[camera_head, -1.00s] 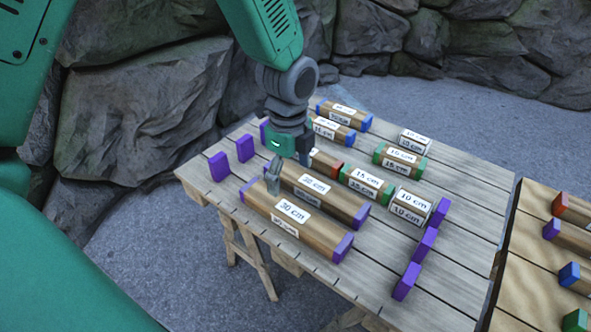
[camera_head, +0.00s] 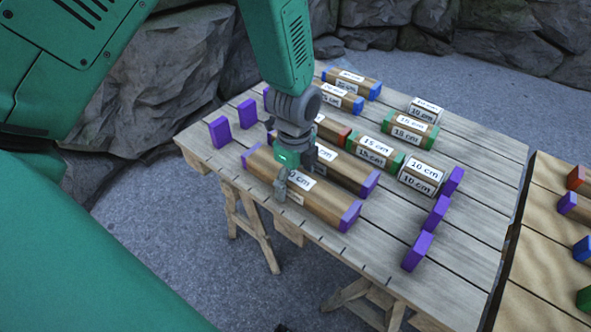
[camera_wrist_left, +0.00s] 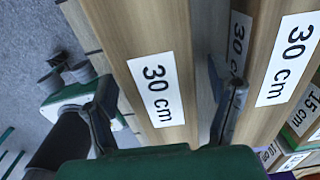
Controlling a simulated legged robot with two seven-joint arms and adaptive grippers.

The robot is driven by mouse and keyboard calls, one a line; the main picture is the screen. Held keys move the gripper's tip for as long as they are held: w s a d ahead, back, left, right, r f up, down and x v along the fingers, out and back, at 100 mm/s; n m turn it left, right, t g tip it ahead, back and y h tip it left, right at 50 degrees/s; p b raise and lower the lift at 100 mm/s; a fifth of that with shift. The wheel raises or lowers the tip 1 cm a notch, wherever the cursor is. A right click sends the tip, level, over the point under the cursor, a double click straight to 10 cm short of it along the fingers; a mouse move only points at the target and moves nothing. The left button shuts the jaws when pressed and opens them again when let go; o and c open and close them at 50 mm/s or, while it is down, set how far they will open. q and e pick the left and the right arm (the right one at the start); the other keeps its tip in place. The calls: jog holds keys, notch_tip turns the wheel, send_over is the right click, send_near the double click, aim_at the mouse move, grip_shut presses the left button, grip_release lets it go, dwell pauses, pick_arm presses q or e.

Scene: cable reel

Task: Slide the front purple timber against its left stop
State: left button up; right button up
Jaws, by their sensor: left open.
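The front purple timber (camera_head: 325,203) is a brown beam with purple ends and a 30 cm label, lying near the table's front edge. Its left stop, a purple block (camera_head: 219,132), stands beyond its left end with a gap between them. My left gripper (camera_head: 296,178) is open over the timber's middle, hiding part of the label. In the left wrist view the front timber (camera_wrist_left: 150,45) lies between the spread fingers (camera_wrist_left: 168,105), one on each side. I cannot tell whether a finger touches it. My right gripper is not in view.
A second 30 cm purple-ended timber (camera_head: 348,172) lies close behind. Shorter green-ended (camera_head: 375,150) and blue-ended (camera_head: 352,83) timbers lie farther back. Purple right stops (camera_head: 417,251) line the right side. A second table (camera_head: 545,255) is at the right. Bare planks show at front right.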

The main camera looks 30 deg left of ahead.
pick_arm(q)
jog(key=shift+d+f, duration=0.15)
jog(key=shift+f, duration=0.15)
jog(key=shift+d, duration=0.45)
jog(key=shift+a, duration=0.45)
jog(key=c, duration=1.6)
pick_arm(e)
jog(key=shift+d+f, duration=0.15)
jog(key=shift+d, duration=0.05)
